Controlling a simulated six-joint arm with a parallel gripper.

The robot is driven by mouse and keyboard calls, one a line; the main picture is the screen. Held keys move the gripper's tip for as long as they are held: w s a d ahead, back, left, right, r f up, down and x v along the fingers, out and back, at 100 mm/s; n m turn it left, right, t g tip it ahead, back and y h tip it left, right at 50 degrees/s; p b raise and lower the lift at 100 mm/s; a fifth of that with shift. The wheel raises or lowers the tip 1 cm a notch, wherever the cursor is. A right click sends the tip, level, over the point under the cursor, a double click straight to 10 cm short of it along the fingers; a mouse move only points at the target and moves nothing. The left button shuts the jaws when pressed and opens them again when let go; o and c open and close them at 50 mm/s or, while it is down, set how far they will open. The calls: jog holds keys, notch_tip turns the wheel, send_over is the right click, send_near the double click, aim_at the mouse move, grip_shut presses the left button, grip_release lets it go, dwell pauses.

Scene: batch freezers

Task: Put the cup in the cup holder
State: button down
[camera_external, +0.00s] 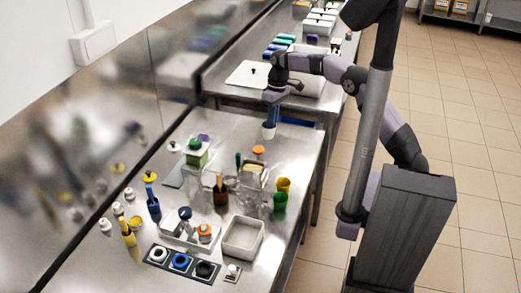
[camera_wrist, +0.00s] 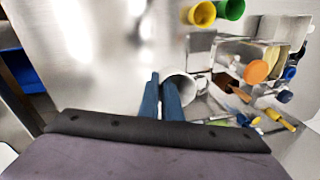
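A white cup (camera_external: 268,132) is at the far part of the near steel table in the external view, directly below my gripper (camera_external: 270,122). In the wrist view, the white cup (camera_wrist: 188,88) shows its open mouth. The two blue fingers of my gripper (camera_wrist: 160,78) are close together at its left rim, one inside the cup and one outside. They look shut on the cup wall. I cannot tell whether the cup's base touches the table. A dark holder with several round openings (camera_external: 168,271) lies at the table's near end; I cannot be sure it is the cup holder.
Yellow (camera_external: 284,184) and green (camera_external: 280,202) cups stand near the table's right edge. Clear containers and a brown bottle (camera_external: 220,192) crowd the middle. A white bin (camera_external: 243,237) sits beside the dark holder. The table around the white cup is mostly clear.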

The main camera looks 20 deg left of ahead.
jog(key=s+a+r+n, duration=0.1)
jog(key=s+a+n, duration=0.15)
jog(key=s, duration=0.45)
jog(key=s+a+r+n, duration=0.1)
jog(key=s+a+r, duration=0.15)
jog(key=s, duration=0.45)
jog(key=n+h+b, duration=0.1)
jog(key=n+b, duration=0.1)
jog(key=n, duration=0.2)
send_over(234, 212)
jog(key=f, duration=0.4)
jog(key=f+b, duration=0.1)
jog(key=f, duration=0.8)
jog(key=shift+w+a+f, duration=0.2)
jog(key=shift+w+a, duration=0.05)
jog(key=shift+w, duration=0.05)
jog(key=shift+f, duration=2.75)
jog(key=shift+f, duration=0.15)
jog(key=c, duration=2)
grip_release()
jog(key=shift+o, duration=0.7)
notch_tip(234, 212, up, 12)
jog(key=w, duration=0.1)
jog(key=shift+w+a+b, duration=0.3)
jog(key=shift+a, duration=0.15)
